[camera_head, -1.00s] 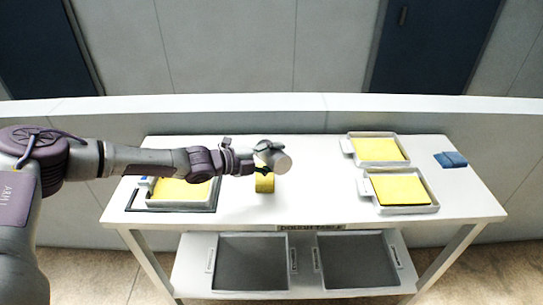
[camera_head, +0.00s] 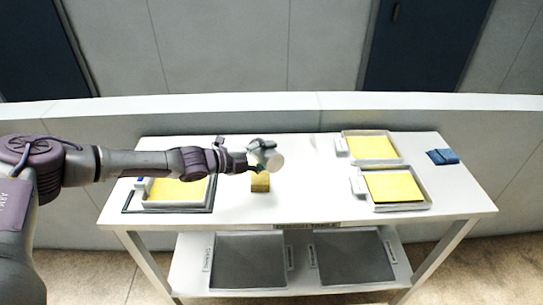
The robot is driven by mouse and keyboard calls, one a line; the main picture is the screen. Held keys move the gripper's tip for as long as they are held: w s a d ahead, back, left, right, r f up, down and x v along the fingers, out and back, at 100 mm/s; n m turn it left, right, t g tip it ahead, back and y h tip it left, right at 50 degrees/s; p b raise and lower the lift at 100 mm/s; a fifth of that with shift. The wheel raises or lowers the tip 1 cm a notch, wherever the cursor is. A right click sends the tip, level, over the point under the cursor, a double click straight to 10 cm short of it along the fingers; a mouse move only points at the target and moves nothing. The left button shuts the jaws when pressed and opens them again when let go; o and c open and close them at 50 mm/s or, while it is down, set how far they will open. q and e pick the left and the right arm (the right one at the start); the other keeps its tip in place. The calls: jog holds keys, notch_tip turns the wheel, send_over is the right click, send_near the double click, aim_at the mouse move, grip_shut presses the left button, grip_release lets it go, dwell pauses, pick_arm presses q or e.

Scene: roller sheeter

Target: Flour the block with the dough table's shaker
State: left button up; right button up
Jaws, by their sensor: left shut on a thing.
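My left gripper (camera_head: 258,165) reaches in from the left over the white dough table (camera_head: 310,195). It is shut on the shaker (camera_head: 272,160), a pale grey cylinder that is tilted with its round end toward the right and front. The yellow dough block (camera_head: 261,183) stands on the table just below the gripper and shaker, its upper part partly hidden by them. The block's top looks duller than its front. My right gripper does not show.
A tray with yellow dough (camera_head: 178,190) sits at the left in a dark frame. Two more yellow-filled trays (camera_head: 402,206) (camera_head: 398,155) stand at the right, and a folded blue cloth (camera_head: 443,157) beyond. Two dark trays (camera_head: 250,260) (camera_head: 352,258) lie on the lower shelf. The table's middle is clear.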

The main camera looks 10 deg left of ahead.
aim_at(265, 166)
pick_arm(q)
jog(key=shift+w+a, duration=0.1)
jog(key=shift+s+d+f+b, duration=0.25)
jog(key=shift+s+d+b, duration=0.4)
jog(key=shift+s+d, duration=0.6)
jog(key=shift+s+d+r, duration=0.25)
jog(key=shift+s+d, duration=0.1)
jog(key=shift+w, duration=0.1)
